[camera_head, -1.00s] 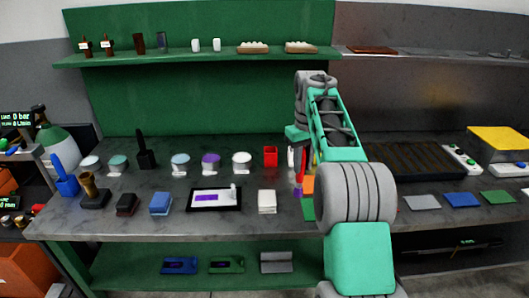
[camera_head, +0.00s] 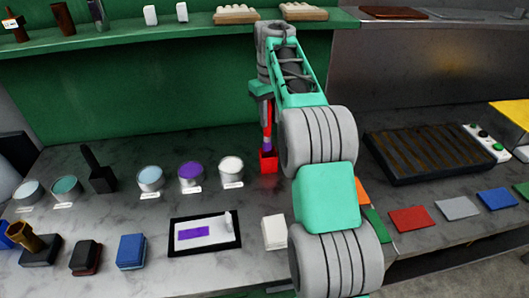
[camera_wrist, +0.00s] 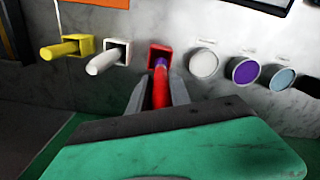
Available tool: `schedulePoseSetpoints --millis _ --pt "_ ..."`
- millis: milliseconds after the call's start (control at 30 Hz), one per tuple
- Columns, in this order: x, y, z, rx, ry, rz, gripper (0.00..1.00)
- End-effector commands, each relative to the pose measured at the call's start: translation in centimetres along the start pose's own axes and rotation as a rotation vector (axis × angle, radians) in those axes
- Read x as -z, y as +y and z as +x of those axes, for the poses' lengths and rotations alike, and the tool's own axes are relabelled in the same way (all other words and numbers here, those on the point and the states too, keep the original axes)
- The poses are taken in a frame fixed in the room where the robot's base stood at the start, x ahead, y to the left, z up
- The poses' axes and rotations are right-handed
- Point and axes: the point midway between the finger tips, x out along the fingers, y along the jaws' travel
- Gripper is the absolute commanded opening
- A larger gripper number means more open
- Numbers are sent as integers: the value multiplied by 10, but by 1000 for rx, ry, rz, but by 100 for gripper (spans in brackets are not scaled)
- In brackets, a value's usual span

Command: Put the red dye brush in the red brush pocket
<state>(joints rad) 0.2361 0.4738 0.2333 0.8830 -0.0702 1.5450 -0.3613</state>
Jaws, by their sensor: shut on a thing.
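The red dye brush (camera_head: 267,122) has a red handle and a purple band near its lower end. My gripper (camera_head: 266,108) is shut on its handle and holds it upright over the red brush pocket (camera_head: 268,163), a small open red box on the bench. In the wrist view the brush (camera_wrist: 160,88) runs between my two fingers (camera_wrist: 160,94), and its far end overlaps the opening of the red pocket (camera_wrist: 152,52). The lower tip is hidden, so I cannot tell how deep it is.
In the wrist view, a white brush (camera_wrist: 101,63) and a yellow brush (camera_wrist: 60,48) sit in neighbouring pockets. A white dye pot (camera_head: 231,171) and a purple dye pot (camera_head: 191,176) stand left of the red pocket. A dark slatted tray (camera_head: 420,150) lies to the right.

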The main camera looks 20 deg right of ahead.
Motion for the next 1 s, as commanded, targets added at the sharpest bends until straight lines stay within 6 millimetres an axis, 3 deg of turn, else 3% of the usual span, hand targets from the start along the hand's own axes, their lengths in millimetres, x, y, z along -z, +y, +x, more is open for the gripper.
schedulePoseSetpoints --millis 33,433,800,833,1000 --pt "-1 0 18 2 -3 2 0" --pt "-2 2 78 1 -3 3 0" --pt "-1 1 86 1 -1 2 0" --pt "-1 1 85 1 -1 2 26" --pt "-1 1 85 1 -1 2 40"
